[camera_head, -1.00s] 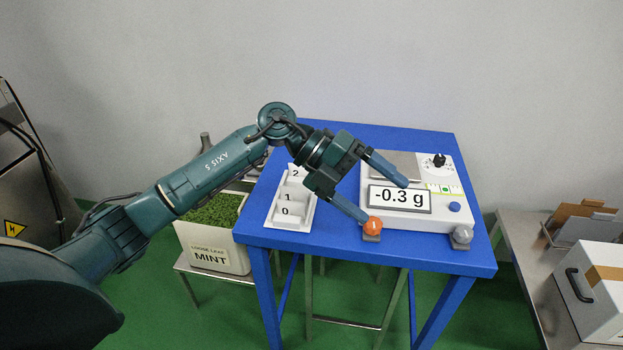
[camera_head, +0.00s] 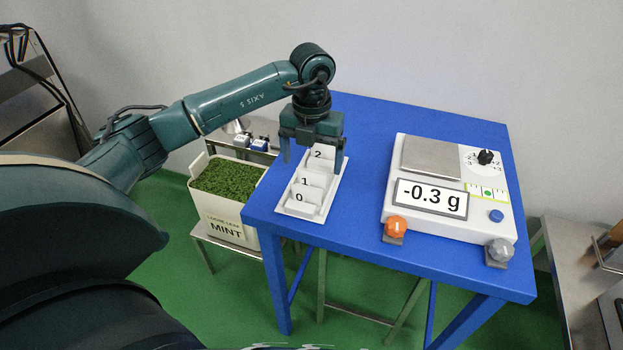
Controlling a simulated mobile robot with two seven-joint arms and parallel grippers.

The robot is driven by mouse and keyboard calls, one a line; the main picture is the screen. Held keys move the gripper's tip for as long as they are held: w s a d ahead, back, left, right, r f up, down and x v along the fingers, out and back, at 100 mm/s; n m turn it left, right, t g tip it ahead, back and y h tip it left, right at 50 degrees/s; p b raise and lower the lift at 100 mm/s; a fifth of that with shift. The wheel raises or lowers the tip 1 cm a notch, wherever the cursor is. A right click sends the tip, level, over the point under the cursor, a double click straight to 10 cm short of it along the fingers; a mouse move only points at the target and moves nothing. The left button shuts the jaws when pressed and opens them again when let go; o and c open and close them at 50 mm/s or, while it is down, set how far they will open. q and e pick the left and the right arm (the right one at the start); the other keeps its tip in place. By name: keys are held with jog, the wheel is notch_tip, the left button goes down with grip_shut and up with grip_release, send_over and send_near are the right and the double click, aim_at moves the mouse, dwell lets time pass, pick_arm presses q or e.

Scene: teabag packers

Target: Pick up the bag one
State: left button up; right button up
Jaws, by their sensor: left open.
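A white tray (camera_head: 292,212) stands on the left side of the blue table. It holds white bags in a row marked 0, 1 and 2. Bag one (camera_head: 311,190) is in the middle. Bag 0 (camera_head: 301,206) is nearest the front edge and bag 2 (camera_head: 319,158) is at the back. My left gripper (camera_head: 312,170) points down over the back part of the tray. Its jaws are open, one finger on each side of the row, near bag 2 and behind bag one. Nothing shows held in it. My right gripper is not in view.
A white scale (camera_head: 448,225) reading -0.3 g stands on the right of the blue table (camera_head: 365,165), with an orange and a grey knob in front. A mint bin (camera_head: 231,222) stands to the left, below the table. The tabletop between tray and scale is clear.

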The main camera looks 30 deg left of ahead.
aim_at(311, 171)
pick_arm(q)
jog(key=f, duration=0.5)
jog(key=shift+w+a+f, duration=0.15)
jog(key=shift+w+a, duration=0.1)
jog(key=c, duration=1.1)
